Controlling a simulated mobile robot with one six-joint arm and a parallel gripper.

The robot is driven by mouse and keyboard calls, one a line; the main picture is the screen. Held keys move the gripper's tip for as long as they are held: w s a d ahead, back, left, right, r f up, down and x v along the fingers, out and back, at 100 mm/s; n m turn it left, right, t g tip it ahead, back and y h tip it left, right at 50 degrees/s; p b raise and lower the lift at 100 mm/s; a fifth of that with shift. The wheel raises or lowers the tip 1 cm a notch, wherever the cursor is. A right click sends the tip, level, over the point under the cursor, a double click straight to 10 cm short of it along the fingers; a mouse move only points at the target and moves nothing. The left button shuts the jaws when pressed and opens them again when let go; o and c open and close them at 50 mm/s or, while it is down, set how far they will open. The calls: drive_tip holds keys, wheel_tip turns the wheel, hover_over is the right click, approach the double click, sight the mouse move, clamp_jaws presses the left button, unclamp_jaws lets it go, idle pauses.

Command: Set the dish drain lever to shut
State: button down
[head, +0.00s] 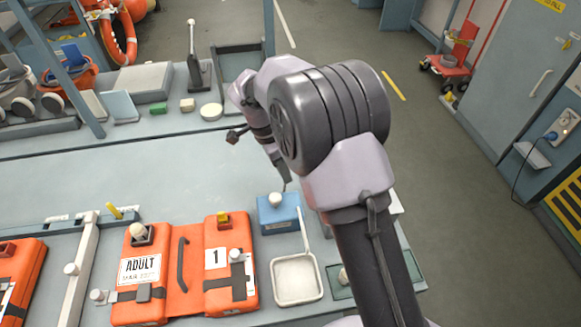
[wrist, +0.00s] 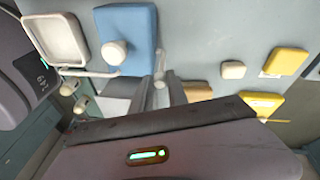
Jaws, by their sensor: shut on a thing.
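The white square dish (head: 297,281) lies on the bench near the front, right of an orange pack. A thin pale lever (head: 304,232) runs from it along the right side of a blue block. In the wrist view the dish (wrist: 54,38) is at upper left, and its lever (wrist: 88,73) runs toward my fingers. My gripper (head: 285,185) is low behind the blue block in the head view. In the wrist view my gripper (wrist: 160,85) is shut on a narrow pale piece, which looks like the lever's end. My arm hides part of this area in the head view.
The blue block (head: 279,215) with a white knob stands close to the lever. Orange packs (head: 185,265) lie to the left. A green tray (head: 342,280) is partly behind my arm. The middle of the bench is clear. Yellow pieces (wrist: 286,61) show in the wrist view.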

drive_tip(key=shift+s+a+f, duration=0.1)
drive_tip(key=shift+s+a, duration=0.1)
drive_tip(key=shift+a, duration=0.45)
drive_tip(key=c, duration=1.6)
unclamp_jaws()
drive_tip(key=shift+a, duration=0.1)
drive_tip(key=shift+c, duration=0.2)
drive_tip(key=o, duration=0.3)
drive_tip(key=shift+a+f, duration=0.1)
drive_tip(key=shift+a, duration=0.1)
drive_tip(key=shift+o, duration=0.2)
drive_tip(key=shift+d, duration=0.15)
drive_tip(key=p+v, duration=0.6)
drive_tip(key=v, duration=1.1)
drive_tip(key=shift+r, duration=0.3)
drive_tip(key=shift+w, duration=0.1)
